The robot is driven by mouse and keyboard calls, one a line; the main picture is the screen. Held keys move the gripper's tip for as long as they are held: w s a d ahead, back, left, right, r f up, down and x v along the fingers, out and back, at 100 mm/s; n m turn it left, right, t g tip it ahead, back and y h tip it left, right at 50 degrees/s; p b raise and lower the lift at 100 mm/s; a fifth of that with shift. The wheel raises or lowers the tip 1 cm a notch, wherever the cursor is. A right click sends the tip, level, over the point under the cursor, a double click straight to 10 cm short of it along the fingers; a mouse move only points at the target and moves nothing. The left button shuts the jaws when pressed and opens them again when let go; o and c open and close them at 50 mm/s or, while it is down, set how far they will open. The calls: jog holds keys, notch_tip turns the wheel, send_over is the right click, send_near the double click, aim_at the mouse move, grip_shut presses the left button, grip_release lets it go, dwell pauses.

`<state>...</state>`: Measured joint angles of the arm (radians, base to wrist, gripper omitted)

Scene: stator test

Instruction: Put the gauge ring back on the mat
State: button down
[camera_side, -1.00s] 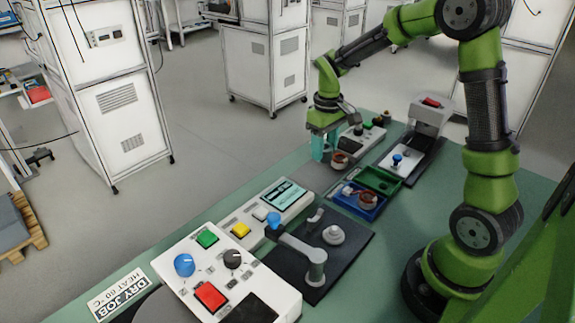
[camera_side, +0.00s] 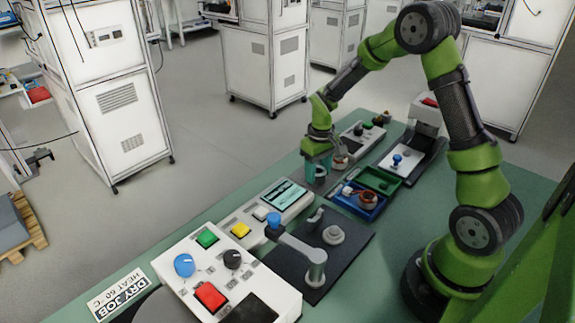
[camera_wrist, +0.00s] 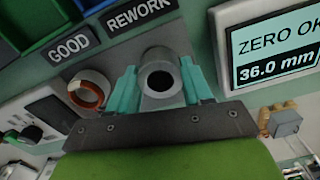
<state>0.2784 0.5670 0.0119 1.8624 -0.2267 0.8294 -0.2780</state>
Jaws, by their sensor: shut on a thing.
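The gauge ring (camera_wrist: 160,80) is a grey metal ring with a dark round bore. In the wrist view it sits between the two teal fingers of my gripper (camera_wrist: 160,84), which are shut on it. In the side view my gripper (camera_side: 318,170) is low over the far part of the bench, and the ring is mostly hidden by the fingers. The grey mat (camera_wrist: 178,40) lies under and beside the ring in the wrist view. I cannot tell whether the ring touches it.
A copper-wound stator (camera_wrist: 88,90) stands close to the left finger. Blue (camera_side: 346,205) and green (camera_side: 385,185) bins lie to the right of my gripper. The display (camera_wrist: 275,45) reads "ZERO OK 36.0 mm". A dark fixture plate (camera_side: 350,258) lies nearer the camera.

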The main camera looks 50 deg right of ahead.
jog(key=shift+f, duration=0.1)
jog(key=shift+c, duration=2.4)
grip_release()
notch_tip(320, 180, up, 12)
jog(key=s+a+r+m+t+y, duration=0.1)
jog(key=s+a+r+t, duration=0.2)
jog(key=s+a+r, duration=0.2)
jog(key=s+a+r+t+y, duration=0.1)
jog(key=s+a+r+t, duration=0.3)
jog(key=s+a, duration=0.5)
notch_tip(320, 180, up, 2)
jog(key=shift+s+a+m, duration=0.15)
jog(key=shift+s+m, duration=0.25)
jog(key=shift+s, duration=0.8)
